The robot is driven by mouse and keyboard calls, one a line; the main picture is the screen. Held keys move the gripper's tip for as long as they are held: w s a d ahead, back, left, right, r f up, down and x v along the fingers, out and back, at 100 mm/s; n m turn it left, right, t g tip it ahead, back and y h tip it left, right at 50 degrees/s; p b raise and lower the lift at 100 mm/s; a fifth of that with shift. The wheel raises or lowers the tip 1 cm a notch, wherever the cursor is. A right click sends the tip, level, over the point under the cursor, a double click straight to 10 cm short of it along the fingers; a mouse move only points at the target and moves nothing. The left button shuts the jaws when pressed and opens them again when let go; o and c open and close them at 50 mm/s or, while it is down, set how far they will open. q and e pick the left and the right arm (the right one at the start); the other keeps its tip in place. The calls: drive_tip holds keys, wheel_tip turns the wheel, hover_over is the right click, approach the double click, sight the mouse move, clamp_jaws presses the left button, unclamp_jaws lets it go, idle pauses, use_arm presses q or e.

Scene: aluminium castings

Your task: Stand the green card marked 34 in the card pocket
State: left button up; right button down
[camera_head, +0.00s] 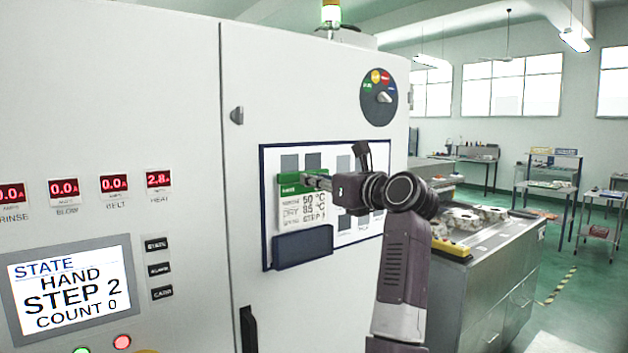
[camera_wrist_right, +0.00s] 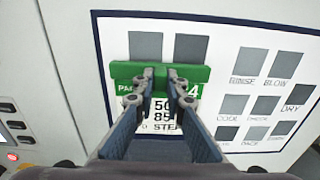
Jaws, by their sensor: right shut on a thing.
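The card (camera_head: 308,214) is white with a green top band and dark print. It is upright in front of the wall panel. My right gripper (camera_head: 314,181) is shut on its green band; the band also shows in the right wrist view (camera_wrist_right: 124,72), where the fingers hide part of the number, leaving a 4 visible. The dark blue card pocket (camera_head: 303,250) is on the panel directly below the card. The card's lower edge meets the pocket's top rim in the head view; I cannot tell whether it is inside. My left gripper is not in view.
The white panel (camera_head: 372,222) with a dark blue border carries grey squares and sits on the machine door. A rotary selector (camera_head: 379,97) is above it. A door handle (camera_head: 248,328) is below left. The state screen (camera_head: 70,288) is at left. A metal bench (camera_head: 490,270) stands at right.

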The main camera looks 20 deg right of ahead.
sight(305, 212)
drive_tip(key=shift+p, duration=0.5)
idle(0.7)
drive_tip(key=shift+f+b, duration=1.5)
drive_tip(key=shift+f, duration=2.55)
drive_tip(key=c, duration=1.9)
unclamp_jaws()
drive_tip(key=v, duration=1.2)
